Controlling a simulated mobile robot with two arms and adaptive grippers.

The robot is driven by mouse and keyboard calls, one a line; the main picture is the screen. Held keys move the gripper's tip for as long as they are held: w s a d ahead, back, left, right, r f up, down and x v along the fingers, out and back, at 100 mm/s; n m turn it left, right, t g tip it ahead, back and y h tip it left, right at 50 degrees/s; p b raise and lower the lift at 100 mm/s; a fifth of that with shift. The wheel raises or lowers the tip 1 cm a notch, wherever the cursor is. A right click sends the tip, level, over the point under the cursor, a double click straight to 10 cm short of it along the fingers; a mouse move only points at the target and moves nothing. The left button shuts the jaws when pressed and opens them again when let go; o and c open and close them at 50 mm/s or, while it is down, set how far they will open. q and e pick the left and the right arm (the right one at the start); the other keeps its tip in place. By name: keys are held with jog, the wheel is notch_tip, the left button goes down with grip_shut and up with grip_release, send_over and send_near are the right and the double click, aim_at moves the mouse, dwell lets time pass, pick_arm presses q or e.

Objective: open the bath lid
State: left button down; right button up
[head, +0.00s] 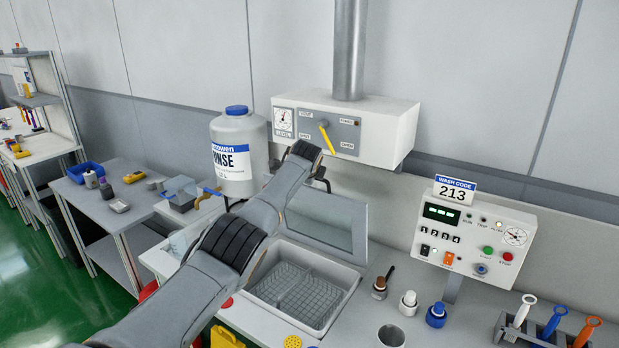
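The bath (343,276) is a white-rimmed basin with a wire basket (303,292) inside, set in the counter. Its lid (345,222), a grey-framed see-through panel, stands raised at the back of the bath, so the basin is uncovered in front. My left arm reaches from the lower left across the bath's left side and hides part of the bath and lid. My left gripper (322,184) is at the lid's top edge, mostly hidden behind my own wrist. I cannot tell whether it touches or grips the lid. My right gripper is out of view.
A hood box (390,135) with a yellow lever (327,139) hangs just above my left gripper. A rinse bottle (238,150) stands left. A control panel (475,238), small bottles (408,303) and a tool rack (515,335) are on the right.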

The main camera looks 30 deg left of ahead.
pick_arm(q)
jog(key=shift+w, duration=0.2)
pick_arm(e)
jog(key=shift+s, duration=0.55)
pick_arm(q)
jog(key=c, duration=1.7)
grip_release()
jog(key=v, duration=1.2)
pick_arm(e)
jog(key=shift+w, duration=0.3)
